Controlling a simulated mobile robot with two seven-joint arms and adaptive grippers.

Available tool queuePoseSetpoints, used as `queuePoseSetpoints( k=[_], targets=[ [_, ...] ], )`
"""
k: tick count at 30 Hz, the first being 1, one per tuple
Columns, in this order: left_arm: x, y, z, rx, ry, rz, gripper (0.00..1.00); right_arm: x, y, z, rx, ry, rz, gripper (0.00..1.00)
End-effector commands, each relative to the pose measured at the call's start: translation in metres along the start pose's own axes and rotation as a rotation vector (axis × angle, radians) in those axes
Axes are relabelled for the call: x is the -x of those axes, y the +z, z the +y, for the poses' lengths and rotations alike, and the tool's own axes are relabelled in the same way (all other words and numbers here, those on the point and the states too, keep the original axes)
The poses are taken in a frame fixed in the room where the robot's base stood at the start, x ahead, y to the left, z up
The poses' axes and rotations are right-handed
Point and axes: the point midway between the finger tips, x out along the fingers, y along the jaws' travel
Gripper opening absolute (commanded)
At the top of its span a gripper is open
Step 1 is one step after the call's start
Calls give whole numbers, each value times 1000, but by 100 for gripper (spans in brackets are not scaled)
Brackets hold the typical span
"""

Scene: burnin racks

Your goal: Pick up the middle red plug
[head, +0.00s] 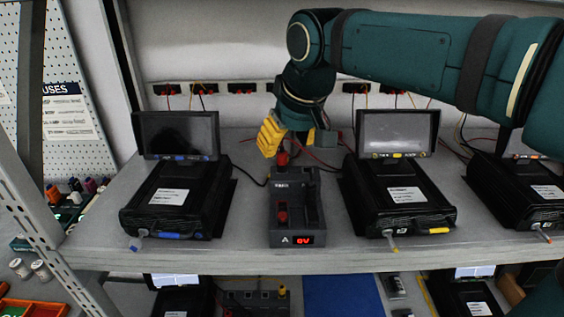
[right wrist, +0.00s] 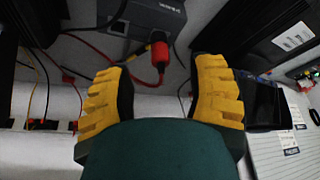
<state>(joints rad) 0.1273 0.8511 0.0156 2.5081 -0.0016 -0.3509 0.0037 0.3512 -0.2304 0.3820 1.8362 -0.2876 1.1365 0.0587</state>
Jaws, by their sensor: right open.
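A dark grey block (head: 297,205) with a lit red "0V" display stands mid-shelf between two black devices. One red plug (head: 282,158) is at its back end, just below my right gripper; another red plug (head: 282,214) stands on its front half. My right gripper (head: 288,137) has yellow ridged fingers, open, above the back end of the block. In the right wrist view, a red plug (right wrist: 160,55) with a red cable lies in line with the gap between the fingers (right wrist: 164,66), beside the block (right wrist: 155,17). No contact shows. My left gripper is not in view.
Black devices with screens stand left (head: 170,200) and right (head: 405,198) of the block, and another (head: 520,190) at far right. Red and yellow cables run to sockets (head: 247,88) on the back wall. The shelf's front edge (head: 330,260) is clear.

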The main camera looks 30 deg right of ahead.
Motion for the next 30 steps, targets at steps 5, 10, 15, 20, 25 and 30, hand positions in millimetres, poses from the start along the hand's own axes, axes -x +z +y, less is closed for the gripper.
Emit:
queuePoseSetpoints(
  k=[5, 10, 15, 20, 25, 30],
  targets=[
    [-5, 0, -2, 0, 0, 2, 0, -16, 1, 0, 0, -1, -3, 56],
    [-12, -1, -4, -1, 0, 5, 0, -42, 1, 0, 0, -1, -3, 56],
    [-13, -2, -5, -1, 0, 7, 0, -50, 0, 0, 1, 0, 0, 56],
    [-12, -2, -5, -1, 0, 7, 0, -49, 0, 0, 1, 0, 0, 58],
    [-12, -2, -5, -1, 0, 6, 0, -49, 0, 0, 1, 0, 0, 0],
    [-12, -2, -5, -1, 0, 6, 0, -49, 0, 0, 1, 0, 0, 0]
  ],
)
